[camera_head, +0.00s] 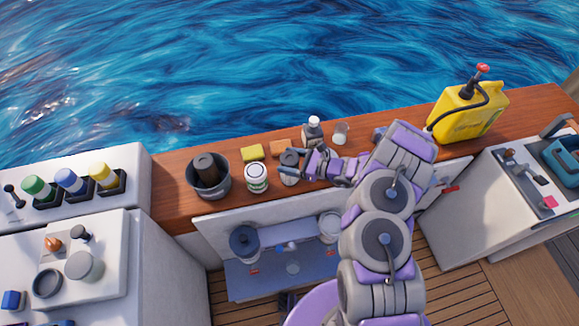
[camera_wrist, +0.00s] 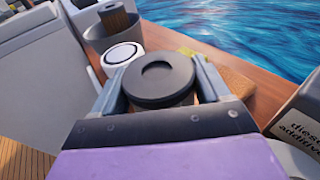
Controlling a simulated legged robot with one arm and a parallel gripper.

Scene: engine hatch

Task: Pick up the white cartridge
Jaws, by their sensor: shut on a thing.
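A cylinder with a dark grey round cap and a pale, whitish body, which looks like the white cartridge (camera_head: 289,176), is upright at the wooden ledge in the head view. In the wrist view its dark cap (camera_wrist: 160,80) fills the space between my fingers and hides most of its body. My gripper (camera_head: 301,165) reaches it from the right and is shut on it; the fingers (camera_wrist: 163,92) lie on either side just below the cap. I cannot tell whether its base touches the ledge.
A dark bottle (camera_head: 312,134), a small clear cup (camera_head: 340,134) and sponges (camera_head: 252,152) are behind. A yellow jerrycan (camera_head: 466,112) stands right. An open hatch (camera_head: 285,268) lies below.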

